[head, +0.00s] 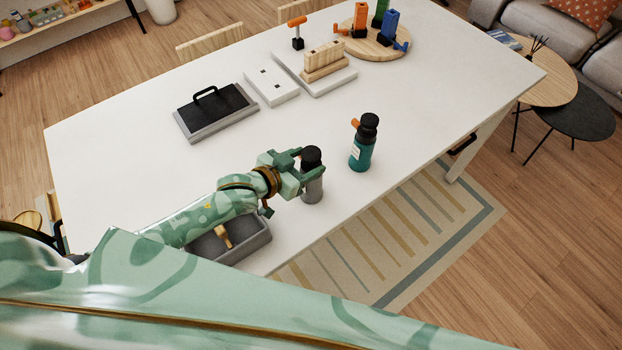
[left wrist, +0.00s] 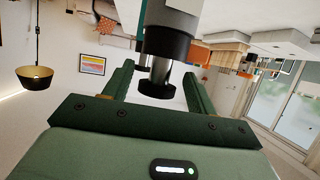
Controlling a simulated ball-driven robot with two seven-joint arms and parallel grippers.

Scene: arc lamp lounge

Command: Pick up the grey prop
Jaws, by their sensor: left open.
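The grey prop (head: 313,190) is a grey bottle with a black cap, standing upright near the front edge of the white table (head: 130,150). My left gripper (head: 311,168) is open at the prop's upper part, with its fingers on either side. The left wrist view is upside down; there the prop's grey body (left wrist: 172,18) and black cap show between the open fingers (left wrist: 160,82). I cannot tell whether either finger touches it. My right gripper is not in view.
A teal bottle (head: 361,150) with a black cap stands right of the grey prop. A grey tray (head: 252,248) lies under my left arm. A black-topped box (head: 215,112), white boards (head: 271,88) and a round wooden board (head: 372,48) are farther back. The table's middle is clear.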

